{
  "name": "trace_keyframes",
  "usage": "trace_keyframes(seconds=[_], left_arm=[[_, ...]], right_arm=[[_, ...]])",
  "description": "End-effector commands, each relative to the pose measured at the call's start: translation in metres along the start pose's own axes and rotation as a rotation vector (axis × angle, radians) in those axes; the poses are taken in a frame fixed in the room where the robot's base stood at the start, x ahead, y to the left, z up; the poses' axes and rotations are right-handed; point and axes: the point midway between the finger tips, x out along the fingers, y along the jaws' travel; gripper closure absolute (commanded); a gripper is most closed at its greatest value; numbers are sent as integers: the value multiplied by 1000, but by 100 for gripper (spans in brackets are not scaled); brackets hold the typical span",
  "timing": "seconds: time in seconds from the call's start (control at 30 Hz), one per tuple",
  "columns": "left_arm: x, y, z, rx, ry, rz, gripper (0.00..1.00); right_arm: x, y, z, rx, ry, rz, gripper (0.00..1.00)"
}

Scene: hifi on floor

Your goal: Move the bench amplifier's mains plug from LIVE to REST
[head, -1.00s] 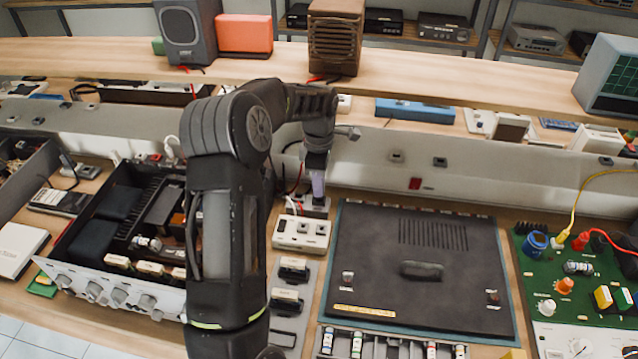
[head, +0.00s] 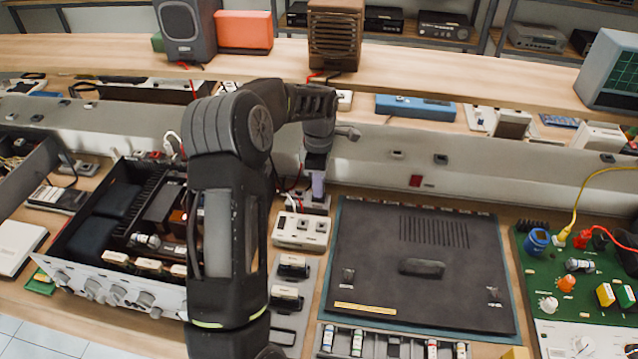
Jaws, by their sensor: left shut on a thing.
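My left gripper (head: 317,176) points down above a small dark socket block (head: 322,207) at the back of the bench, just behind a white socket box (head: 288,232). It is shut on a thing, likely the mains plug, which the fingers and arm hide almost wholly. I cannot tell whether the plug is seated in a socket or just clear of it. Dark and red leads run close beside the gripper. The LIVE and REST markings are too small to read. An open amplifier chassis with a silver knobbed front (head: 105,288) stands left of my arm. My right gripper is out of view.
A large dark slab (head: 420,290) lies right of the socket box. A green board with knobs and leads (head: 545,285) is at the far right. A grey holder (head: 283,315) stands in front of the box. A raised wooden shelf (head: 430,82) crosses behind.

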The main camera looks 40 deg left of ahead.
Motion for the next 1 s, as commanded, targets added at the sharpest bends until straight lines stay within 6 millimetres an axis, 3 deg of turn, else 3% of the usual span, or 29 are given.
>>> trace_keyframes(seconds=[1.0], left_arm=[[7,0,0,0,0,0,100]], right_arm=[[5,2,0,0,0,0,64]])
